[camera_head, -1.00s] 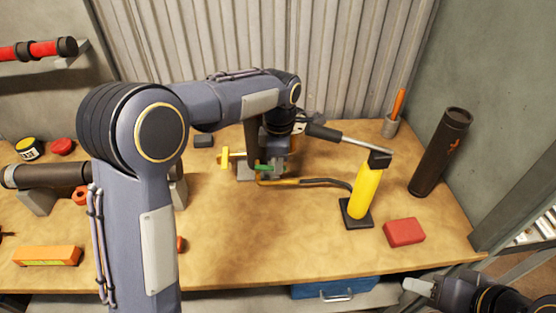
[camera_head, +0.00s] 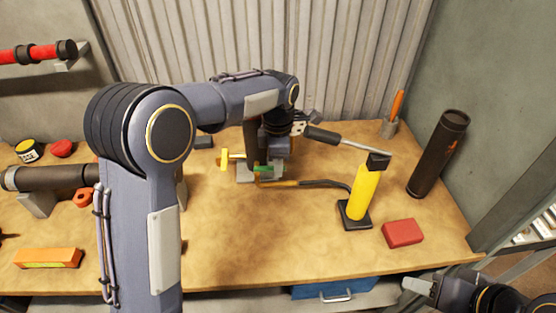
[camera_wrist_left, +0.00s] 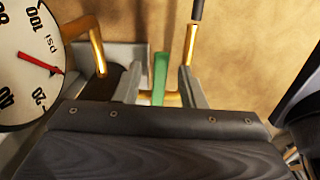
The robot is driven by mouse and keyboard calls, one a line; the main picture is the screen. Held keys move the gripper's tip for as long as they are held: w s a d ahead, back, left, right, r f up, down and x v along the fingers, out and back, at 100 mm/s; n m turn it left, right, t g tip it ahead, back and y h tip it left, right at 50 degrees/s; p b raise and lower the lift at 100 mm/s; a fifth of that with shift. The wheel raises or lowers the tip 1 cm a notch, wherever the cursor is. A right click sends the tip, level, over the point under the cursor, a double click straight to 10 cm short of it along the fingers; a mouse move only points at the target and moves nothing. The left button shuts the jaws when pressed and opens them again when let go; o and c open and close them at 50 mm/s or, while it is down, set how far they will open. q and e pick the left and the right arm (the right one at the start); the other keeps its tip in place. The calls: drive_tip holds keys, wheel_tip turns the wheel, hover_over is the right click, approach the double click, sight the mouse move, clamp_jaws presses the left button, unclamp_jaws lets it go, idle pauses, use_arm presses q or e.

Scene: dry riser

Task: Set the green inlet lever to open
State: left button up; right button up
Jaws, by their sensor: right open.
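The green inlet lever (camera_head: 263,168) sits low on the grey valve fitting at the back middle of the bench. In the left wrist view the green lever (camera_wrist_left: 160,76) stands upright between the two grey fingers of my left gripper (camera_wrist_left: 162,82). The fingers are apart, with a gap on each side of the lever. In the head view my left gripper (camera_head: 273,166) is over the fitting, and its wrist partly hides it. My right gripper (camera_head: 418,287) is at the lower right, away from the lever, and open.
A yellow hand pump (camera_head: 362,195) with a hose (camera_head: 320,183) stands right of the fitting. A red block (camera_head: 402,233) lies nearby. A yellow handle (camera_head: 224,159) is left of the lever. A pressure gauge (camera_wrist_left: 28,60) is close by in the wrist view. The front middle of the bench is clear.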

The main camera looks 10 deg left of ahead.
use_arm(q)
wheel_tip(320, 180, up, 8)
idle(0.7)
